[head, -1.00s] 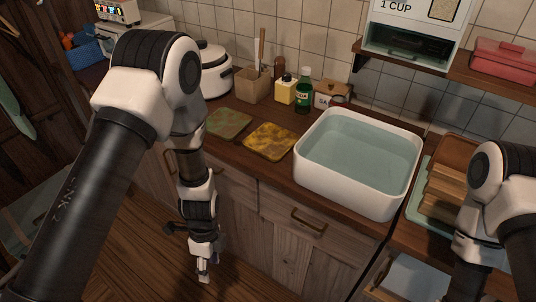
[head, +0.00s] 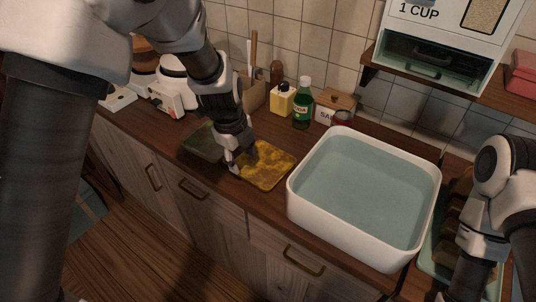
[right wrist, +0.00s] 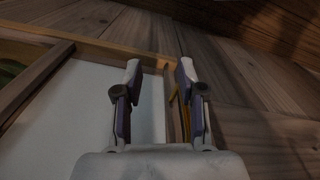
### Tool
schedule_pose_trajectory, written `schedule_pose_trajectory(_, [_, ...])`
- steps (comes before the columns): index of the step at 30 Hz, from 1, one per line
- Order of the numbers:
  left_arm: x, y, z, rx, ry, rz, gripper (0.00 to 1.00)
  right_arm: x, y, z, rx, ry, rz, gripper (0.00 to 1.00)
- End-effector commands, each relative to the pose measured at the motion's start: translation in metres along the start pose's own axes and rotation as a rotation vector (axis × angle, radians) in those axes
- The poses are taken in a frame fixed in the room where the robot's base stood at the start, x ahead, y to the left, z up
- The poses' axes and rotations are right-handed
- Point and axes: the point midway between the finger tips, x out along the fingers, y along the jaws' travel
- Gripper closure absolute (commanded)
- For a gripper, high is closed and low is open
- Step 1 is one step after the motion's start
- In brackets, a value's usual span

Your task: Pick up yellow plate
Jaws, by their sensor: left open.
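The yellow plate (head: 268,172), square with brown mottling, lies flat on the wooden counter left of the white basin in the head view. A similar dark green plate (head: 201,143) lies just left of it, partly covered by my left arm. My left gripper (head: 234,163) is open and points down at the yellow plate's left edge. I cannot tell whether it touches the plate. My right gripper (right wrist: 158,78) is open and empty in the right wrist view, and its fingertips do not show in the head view.
A white basin (head: 299,208) full of water stands right of the yellow plate. The counter's front edge is clear.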

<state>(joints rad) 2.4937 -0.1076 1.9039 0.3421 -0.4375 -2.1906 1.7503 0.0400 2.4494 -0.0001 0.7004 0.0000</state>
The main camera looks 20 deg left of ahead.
Motion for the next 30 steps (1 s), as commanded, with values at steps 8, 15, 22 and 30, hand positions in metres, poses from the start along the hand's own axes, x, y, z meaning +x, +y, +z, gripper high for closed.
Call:
schedule_pose_trajectory(8, [0.042,-0.002,-0.002,0.000,0.001,0.005,0.48,-0.009,0.000,0.001,0.000,-0.002,0.000,0.60])
schedule_pose_trajectory(15, [0.068,-0.003,-0.002,0.000,0.000,0.000,0.48,-0.010,0.000,0.001,0.000,-0.001,0.000,0.60])
schedule_pose_trajectory(22, [0.068,-0.003,-0.002,0.000,-0.001,0.000,0.84,-0.010,0.000,0.001,0.000,-0.002,0.000,0.60])
schedule_pose_trajectory(30, [0.068,-0.003,-0.002,0.000,0.000,0.001,1.00,-0.010,0.000,0.001,0.000,-0.001,0.000,0.60])
